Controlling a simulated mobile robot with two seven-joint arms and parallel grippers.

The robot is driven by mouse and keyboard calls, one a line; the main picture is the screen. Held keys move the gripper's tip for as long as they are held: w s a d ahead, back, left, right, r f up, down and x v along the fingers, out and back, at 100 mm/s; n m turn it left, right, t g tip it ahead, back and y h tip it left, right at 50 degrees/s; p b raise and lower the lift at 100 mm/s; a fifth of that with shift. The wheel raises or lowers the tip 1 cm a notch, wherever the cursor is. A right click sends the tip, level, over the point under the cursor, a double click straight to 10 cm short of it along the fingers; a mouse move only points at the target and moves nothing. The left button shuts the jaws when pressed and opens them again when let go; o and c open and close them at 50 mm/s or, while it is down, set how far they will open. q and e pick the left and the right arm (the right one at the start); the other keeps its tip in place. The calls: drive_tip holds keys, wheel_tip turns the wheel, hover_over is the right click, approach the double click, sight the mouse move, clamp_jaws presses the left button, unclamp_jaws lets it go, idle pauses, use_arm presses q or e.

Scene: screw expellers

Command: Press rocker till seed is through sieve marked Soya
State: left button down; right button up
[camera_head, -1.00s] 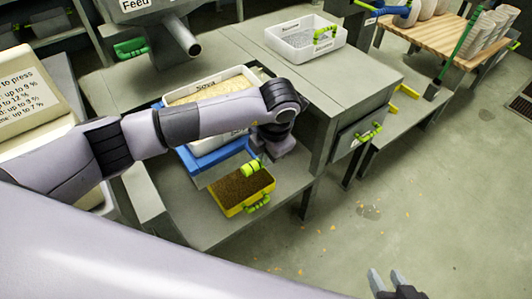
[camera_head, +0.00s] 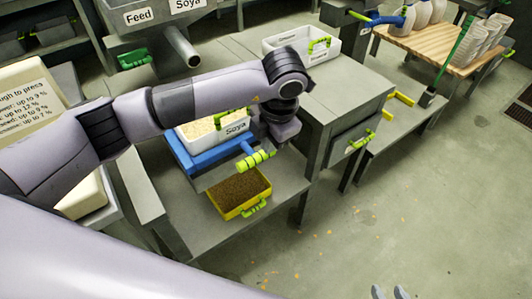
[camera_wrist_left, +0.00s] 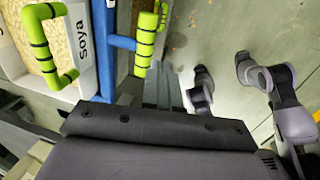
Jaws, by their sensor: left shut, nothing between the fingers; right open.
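The white sieve box marked Soya (camera_head: 236,128) sits on a blue frame (camera_head: 212,155) and holds pale yellow seed (camera_head: 200,127); my arm hides its back part. The rocker (camera_head: 258,160), a blue bar with a lime-green grip, sticks out at the frame's right front; its grip also shows in the left wrist view (camera_wrist_left: 146,42). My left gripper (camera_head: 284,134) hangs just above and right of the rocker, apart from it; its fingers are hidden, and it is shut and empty. My right gripper (camera_head: 390,293) shows only its open fingertips at the bottom edge.
A yellow tray (camera_head: 262,203) of brown material stands below the rocker. A metal spout (camera_head: 181,47) and a Feed label (camera_head: 138,15) are behind. A white bin (camera_head: 322,54) stands on the grey bench at the back. The floor at right is mostly clear.

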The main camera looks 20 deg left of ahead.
use_arm(q)
drive_tip(key=shift+d+v, duration=0.2)
drive_tip(key=shift+v, duration=1.95)
idle(0.7)
